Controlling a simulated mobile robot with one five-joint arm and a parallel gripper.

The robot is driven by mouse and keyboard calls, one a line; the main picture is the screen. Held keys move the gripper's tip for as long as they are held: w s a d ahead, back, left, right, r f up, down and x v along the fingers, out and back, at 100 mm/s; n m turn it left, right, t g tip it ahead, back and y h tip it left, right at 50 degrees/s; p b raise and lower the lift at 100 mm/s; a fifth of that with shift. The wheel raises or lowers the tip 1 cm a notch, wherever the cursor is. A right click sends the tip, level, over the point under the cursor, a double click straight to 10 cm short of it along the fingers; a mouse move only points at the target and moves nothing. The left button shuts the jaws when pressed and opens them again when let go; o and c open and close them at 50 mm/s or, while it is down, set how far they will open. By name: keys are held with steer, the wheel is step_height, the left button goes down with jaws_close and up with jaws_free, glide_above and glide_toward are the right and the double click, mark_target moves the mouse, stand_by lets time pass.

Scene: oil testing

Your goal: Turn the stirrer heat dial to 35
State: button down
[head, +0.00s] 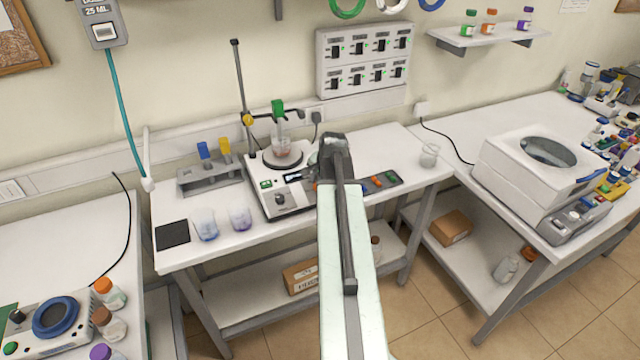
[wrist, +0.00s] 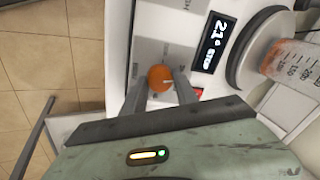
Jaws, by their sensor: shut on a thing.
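The stirrer (head: 274,201) is a white unit with a round plate, standing on the middle bench in the head view. A beaker (head: 281,143) with orange contents is on its plate. In the wrist view, the orange heat dial (wrist: 160,74) with a pale mark sits between the fingertips of my gripper (wrist: 161,87), which is shut on it. The dark display (wrist: 213,42) beside it reads about 21° with smaller text, sideways. In the head view my arm hides most of the dial and the gripper's fingers.
A pipette rack (head: 210,178) stands left of the stirrer. Two beakers (head: 205,224) and a black pad (head: 172,235) are at the front left. A strip with coloured knobs (head: 378,181) lies on the right. A stand rod (head: 240,85) rises behind the stirrer.

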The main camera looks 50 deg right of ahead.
steer(key=m, duration=0.4)
steer(key=shift+m, duration=2.3)
steer(key=shift+g, duration=0.3)
steer(key=c, duration=0.9)
jaws_free()
steer(key=shift+c, duration=0.2)
steer(key=shift+a+r, duration=0.1)
steer(key=p+v, duration=0.7)
steer(key=shift+a+r, duration=0.2)
steer(key=shift+r, duration=0.1)
